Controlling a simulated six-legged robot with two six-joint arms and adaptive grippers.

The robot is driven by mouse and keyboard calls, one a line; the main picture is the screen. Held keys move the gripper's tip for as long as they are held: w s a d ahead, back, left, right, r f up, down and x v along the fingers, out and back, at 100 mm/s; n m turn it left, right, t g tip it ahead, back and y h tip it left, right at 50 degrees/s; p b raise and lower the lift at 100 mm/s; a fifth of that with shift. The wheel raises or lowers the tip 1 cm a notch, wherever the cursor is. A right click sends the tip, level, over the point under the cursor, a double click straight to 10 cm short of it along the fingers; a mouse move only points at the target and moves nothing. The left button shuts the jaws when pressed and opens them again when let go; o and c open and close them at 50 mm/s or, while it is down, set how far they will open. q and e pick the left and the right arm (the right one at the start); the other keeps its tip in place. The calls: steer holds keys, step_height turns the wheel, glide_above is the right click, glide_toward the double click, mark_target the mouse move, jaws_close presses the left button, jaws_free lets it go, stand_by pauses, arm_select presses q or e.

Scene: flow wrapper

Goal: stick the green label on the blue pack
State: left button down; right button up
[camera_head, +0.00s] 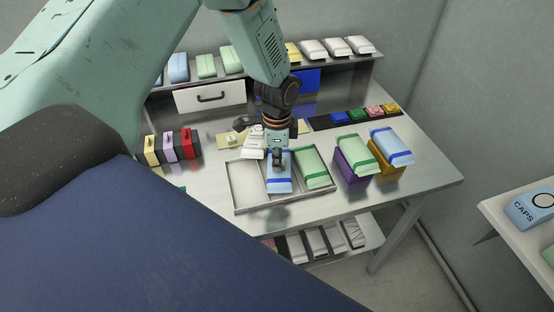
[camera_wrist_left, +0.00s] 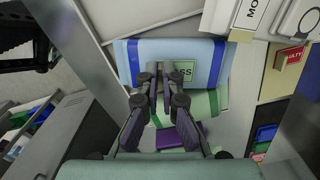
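The green label (camera_wrist_left: 183,69) shows against the face of that pack, with the letters "SS" readable and the rest behind the fingers. I cannot tell whether it touches the pack. My left gripper (camera_head: 279,162) points down just over the pack. In the left wrist view its fingertips (camera_wrist_left: 161,76) are close together at the label's edge; whether they pinch it is unclear. My right gripper is out of view.
A green pack (camera_head: 311,168) lies beside the blue one in the tray. Green and blue packs stand on purple (camera_head: 350,176) and orange boxes to the right. Coloured cases (camera_head: 170,147) stand at left.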

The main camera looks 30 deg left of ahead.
arm_select(q)
steer(key=shift+f, duration=0.35)
stand_by(0.5)
steer(key=c, duration=1.4)
jaws_free()
steer(key=shift+c, duration=0.2)
steer(key=shift+w+r, duration=0.1)
